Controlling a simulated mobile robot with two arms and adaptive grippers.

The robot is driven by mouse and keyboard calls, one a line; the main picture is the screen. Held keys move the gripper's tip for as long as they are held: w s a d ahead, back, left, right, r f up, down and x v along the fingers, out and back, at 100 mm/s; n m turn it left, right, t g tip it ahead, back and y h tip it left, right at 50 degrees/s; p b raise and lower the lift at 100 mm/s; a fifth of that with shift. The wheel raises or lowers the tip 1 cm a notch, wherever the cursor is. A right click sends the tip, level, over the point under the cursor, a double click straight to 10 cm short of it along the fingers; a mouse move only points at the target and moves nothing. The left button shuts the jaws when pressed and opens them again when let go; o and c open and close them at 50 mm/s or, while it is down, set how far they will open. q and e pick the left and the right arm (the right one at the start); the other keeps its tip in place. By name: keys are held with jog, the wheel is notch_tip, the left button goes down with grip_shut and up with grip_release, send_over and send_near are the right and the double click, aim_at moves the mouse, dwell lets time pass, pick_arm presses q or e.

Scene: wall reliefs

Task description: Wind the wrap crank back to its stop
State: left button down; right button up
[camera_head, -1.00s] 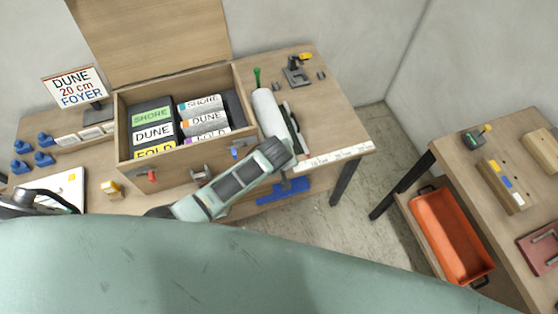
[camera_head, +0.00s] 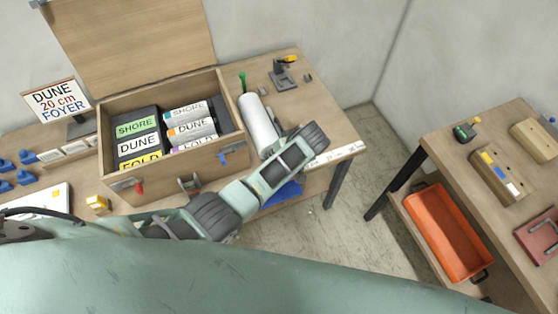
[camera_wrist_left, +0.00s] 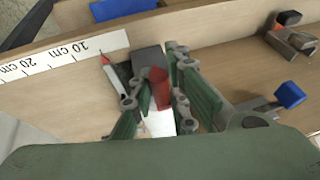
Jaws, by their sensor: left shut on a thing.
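My left gripper (camera_wrist_left: 161,84) shows in the left wrist view, its green fingers shut on a small red grip, which looks like the handle of the wrap crank (camera_wrist_left: 158,94). A dark grey block lies right behind the grip. In the head view my left arm reaches over the near end of the white wrap roll (camera_head: 259,122) and hides the crank and the gripper's fingers. The roll lies on the table to the right of the open box. My right gripper is not in view.
The open wooden box (camera_head: 125,187) holds labelled blocks. A blue lever (camera_wrist_left: 290,95) and a latch (camera_wrist_left: 291,38) are close to the gripper's right in the wrist view. A ruler strip (camera_wrist_left: 66,55) runs along the table edge. An orange tray (camera_head: 446,232) is at right.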

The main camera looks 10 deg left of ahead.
pick_arm(q)
jog(key=c, duration=1.7)
grip_release()
notch_tip(320, 180, up, 10)
